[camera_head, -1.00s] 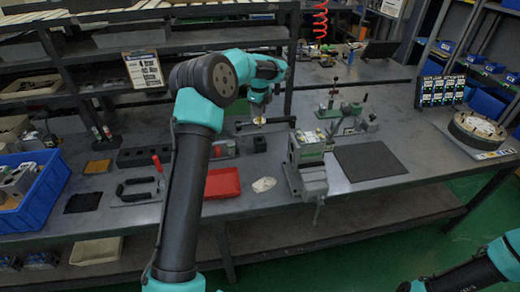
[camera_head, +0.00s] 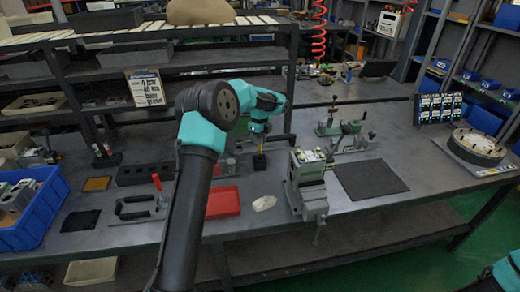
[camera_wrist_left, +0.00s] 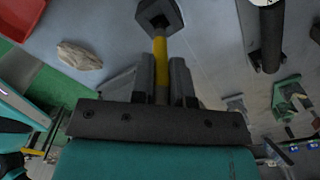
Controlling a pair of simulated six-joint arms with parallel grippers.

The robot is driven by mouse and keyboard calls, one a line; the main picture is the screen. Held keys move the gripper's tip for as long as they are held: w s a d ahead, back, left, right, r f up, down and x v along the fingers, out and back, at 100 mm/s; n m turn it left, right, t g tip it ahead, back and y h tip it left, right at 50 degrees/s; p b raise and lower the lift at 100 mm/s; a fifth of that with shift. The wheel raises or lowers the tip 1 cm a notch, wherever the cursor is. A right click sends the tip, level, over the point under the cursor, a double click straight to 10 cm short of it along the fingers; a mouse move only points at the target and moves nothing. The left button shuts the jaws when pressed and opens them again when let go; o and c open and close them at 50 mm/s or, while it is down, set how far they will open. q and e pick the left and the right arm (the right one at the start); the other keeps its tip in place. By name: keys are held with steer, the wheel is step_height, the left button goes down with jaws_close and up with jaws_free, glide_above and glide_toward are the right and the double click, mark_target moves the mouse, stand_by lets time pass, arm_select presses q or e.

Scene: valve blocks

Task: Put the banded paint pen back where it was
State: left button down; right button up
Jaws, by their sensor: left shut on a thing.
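My left gripper (camera_head: 259,146) is shut on the paint pen, and it points down over the small black holder (camera_head: 260,162) on the bench. In the left wrist view the pen (camera_wrist_left: 160,55) shows a yellow band and stands between the two fingers (camera_wrist_left: 161,80). Its far end reaches the opening of the black holder (camera_wrist_left: 153,16) and appears to be in it; how deep I cannot tell. Only part of my right arm shows, at the lower right of the head view; its gripper is out of view.
A red tray (camera_head: 223,202) and a pale crumpled rag (camera_head: 264,203) lie in front of the holder. A vise (camera_head: 308,187) stands to its right, with a dark mat (camera_head: 371,178) beyond. A long black block (camera_head: 145,175) lies to the left.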

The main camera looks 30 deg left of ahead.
mark_target(260, 153)
arm_select(q)
steer(key=shift+f, duration=2.5)
steer(key=shift+f, duration=0.1)
steer(key=c, duration=1.1)
jaws_free()
step_height(260, 153, up, 12)
steer(key=shift+r, duration=0.15)
